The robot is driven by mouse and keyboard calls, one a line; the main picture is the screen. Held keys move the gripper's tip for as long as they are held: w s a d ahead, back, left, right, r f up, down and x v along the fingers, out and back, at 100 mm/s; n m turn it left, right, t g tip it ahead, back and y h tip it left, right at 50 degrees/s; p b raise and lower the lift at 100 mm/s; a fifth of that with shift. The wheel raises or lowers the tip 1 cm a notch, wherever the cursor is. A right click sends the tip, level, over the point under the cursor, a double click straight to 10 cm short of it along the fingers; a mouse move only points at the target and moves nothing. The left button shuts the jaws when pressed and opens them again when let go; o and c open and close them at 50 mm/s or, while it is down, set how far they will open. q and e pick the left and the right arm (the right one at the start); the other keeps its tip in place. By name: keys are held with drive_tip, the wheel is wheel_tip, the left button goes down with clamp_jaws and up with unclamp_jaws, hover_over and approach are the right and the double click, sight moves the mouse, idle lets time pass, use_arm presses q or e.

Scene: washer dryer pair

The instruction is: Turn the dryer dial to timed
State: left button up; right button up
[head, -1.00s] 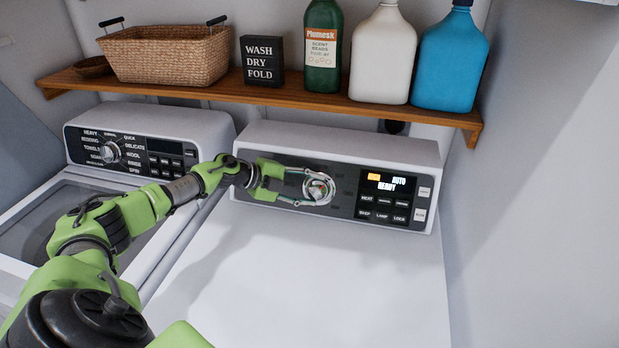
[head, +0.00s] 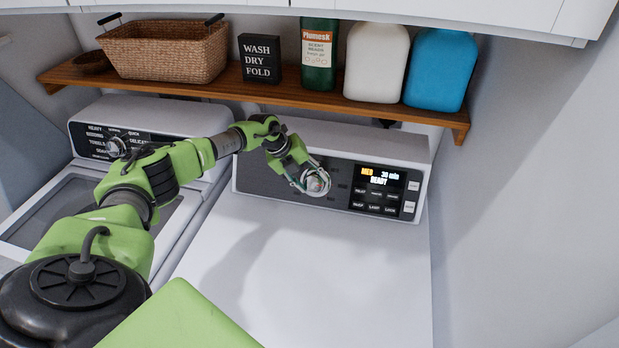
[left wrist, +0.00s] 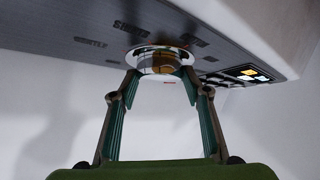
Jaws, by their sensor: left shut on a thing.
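The dryer dial (head: 318,184), a round silver knob, sits on the dark control panel of the right-hand machine. My left gripper (head: 308,180) comes to it from the upper left and is shut on it. In the left wrist view, the fingers (left wrist: 160,76) lie on both sides of the shiny dial (left wrist: 160,60). Small panel words show around the dial, partly unreadable. The dryer display (head: 381,177) reads "MED", "30 min" and "READY". My right gripper is not in view.
The washer panel with its own dial (head: 116,147) stands at the left. A wooden shelf (head: 200,90) above holds a basket (head: 165,50), a sign and several bottles. A wall borders the dryer on the right. The dryer top (head: 300,270) is clear.

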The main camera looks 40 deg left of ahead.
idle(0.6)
use_arm(q)
drive_tip(key=o, duration=1.1)
drive_tip(key=v, duration=1.1)
drive_tip(key=shift+r, duration=0.45)
drive_tip(key=shift+s, duration=0.1)
